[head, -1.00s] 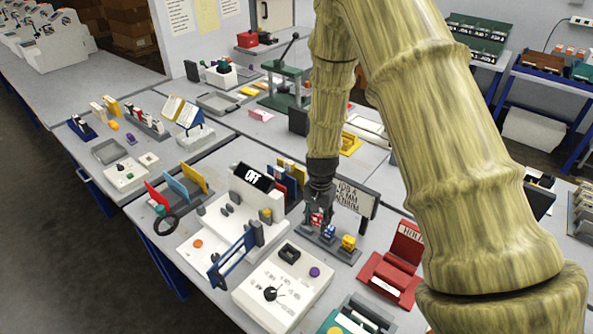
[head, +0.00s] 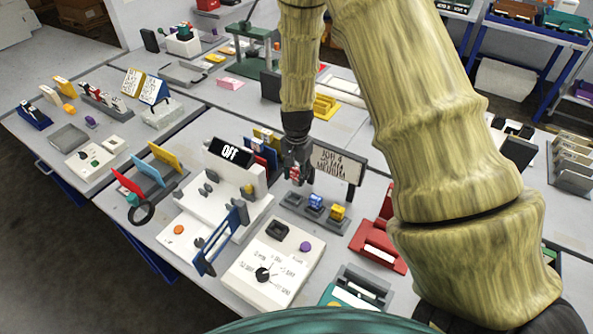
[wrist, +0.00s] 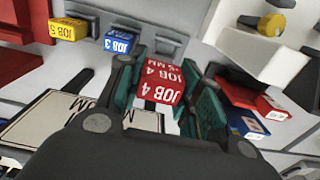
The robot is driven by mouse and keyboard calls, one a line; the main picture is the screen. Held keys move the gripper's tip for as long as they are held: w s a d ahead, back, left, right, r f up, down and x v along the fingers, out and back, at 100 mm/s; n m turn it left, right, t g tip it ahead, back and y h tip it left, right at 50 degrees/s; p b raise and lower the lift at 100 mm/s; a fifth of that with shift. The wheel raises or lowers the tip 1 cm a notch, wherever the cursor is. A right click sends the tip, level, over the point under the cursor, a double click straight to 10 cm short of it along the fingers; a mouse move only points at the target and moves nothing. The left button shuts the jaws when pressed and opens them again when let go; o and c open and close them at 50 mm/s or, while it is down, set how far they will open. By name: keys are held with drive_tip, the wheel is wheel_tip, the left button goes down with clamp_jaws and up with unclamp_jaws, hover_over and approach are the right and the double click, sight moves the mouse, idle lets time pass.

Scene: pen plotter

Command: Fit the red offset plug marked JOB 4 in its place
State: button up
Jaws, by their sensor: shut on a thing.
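The red plug (wrist: 163,84), printed JOB 4 and a partly readable MM line, is between the green-padded fingers of my gripper (wrist: 165,92) in the wrist view. My gripper is shut on it. In the head view my gripper (head: 296,172) holds the red plug (head: 295,174) above the left end of a grey rack (head: 305,212). The rack holds a blue plug (head: 316,201), marked JOB 3 in the wrist view (wrist: 117,42), and a yellow plug (head: 338,212), marked JOB 5 (wrist: 68,30). The sign (head: 335,163) reads JOB 4, 5 MM, MEDIUM.
The white machine (head: 215,205) with an OFF display (head: 231,152) stands left of my gripper. A white dial box (head: 268,272) is in front. A red holder (head: 378,248) is right of the rack. Coloured upright panels (head: 262,150) stand close behind the machine.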

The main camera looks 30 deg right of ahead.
sight(294, 184)
drive_tip(key=f+b, duration=0.1)
drive_tip(key=f, duration=0.1)
drive_tip(key=w+f+b, duration=0.1)
drive_tip(key=f, duration=0.2)
drive_tip(key=shift+f+b, duration=0.25)
drive_tip(key=shift+b, duration=0.05)
drive_tip(key=shift+w+f, duration=0.55)
drive_tip(key=shift+f, duration=0.35)
drive_tip(key=shift+s+a+r, duration=0.1)
drive_tip(key=shift+s+r, duration=0.15)
drive_tip(key=shift+s, duration=0.05)
drive_tip(key=shift+w+f, duration=0.15)
drive_tip(key=shift+s, duration=0.2)
